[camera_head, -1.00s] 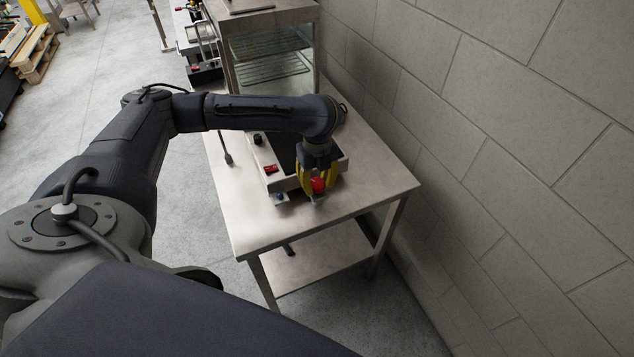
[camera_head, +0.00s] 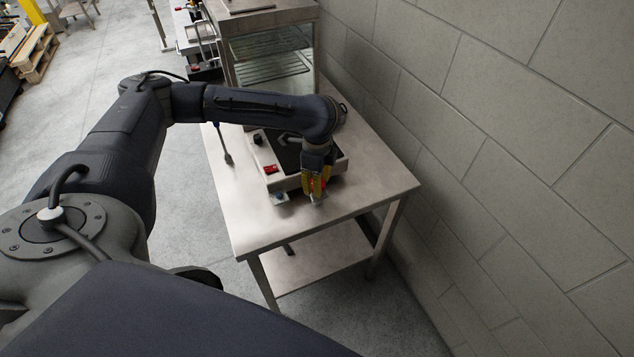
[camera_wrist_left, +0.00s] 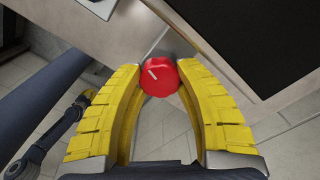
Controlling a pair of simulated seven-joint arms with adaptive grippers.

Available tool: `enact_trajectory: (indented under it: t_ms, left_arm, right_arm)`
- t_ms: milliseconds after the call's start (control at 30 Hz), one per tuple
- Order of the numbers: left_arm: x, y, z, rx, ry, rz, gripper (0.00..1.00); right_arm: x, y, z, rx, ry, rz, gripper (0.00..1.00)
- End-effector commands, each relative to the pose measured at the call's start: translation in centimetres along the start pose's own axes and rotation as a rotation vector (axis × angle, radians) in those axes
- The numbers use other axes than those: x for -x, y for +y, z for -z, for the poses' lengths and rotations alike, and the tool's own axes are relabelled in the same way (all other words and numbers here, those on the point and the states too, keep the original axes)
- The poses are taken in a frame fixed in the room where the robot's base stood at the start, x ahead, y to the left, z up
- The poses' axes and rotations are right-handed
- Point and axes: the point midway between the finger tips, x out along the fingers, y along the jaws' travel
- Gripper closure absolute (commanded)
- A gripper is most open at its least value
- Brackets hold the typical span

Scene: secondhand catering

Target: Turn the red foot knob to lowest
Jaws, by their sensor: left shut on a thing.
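The red foot knob (camera_wrist_left: 160,75) is round, with a white pointer line toward the upper left of its face in the left wrist view. My left gripper (camera_head: 317,198) reaches down at the front right corner of the appliance (camera_head: 284,184). Its yellow fingers (camera_wrist_left: 160,85) are shut on the knob, one on each side. In the head view the fingers hide most of the knob, and a little red shows between them. My right gripper is not in view.
The appliance stands on a steel table (camera_head: 250,226) with a lower shelf (camera_head: 318,264). It has a red switch (camera_head: 270,169) and a black knob (camera_head: 258,139) on its left side. A glass-sided cabinet (camera_head: 268,62) stands behind. A block wall (camera_head: 500,130) runs along the right.

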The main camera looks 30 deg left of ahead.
Motion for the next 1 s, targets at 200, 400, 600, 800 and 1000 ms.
enact_trajectory:
  t_ms: [200,400,600,800,1000]
  left_arm:
    - [0.15,-0.03,0.19,0.049,0.004,0.001,0.95]
    - [0.17,-0.05,0.20,0.063,0.005,0.002,0.95]
    - [0.19,-0.07,0.21,0.063,0.005,0.003,0.95]
    - [0.19,-0.09,0.20,0.062,0.005,0.003,0.53]
    - [0.12,-0.10,0.09,0.063,0.002,0.003,0.35]
  right_arm:
    - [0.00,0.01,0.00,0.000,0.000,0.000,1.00]
    - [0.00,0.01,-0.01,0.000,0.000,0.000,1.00]
    - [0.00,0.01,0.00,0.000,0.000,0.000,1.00]
    - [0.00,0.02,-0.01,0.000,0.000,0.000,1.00]
    - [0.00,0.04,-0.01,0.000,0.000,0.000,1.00]
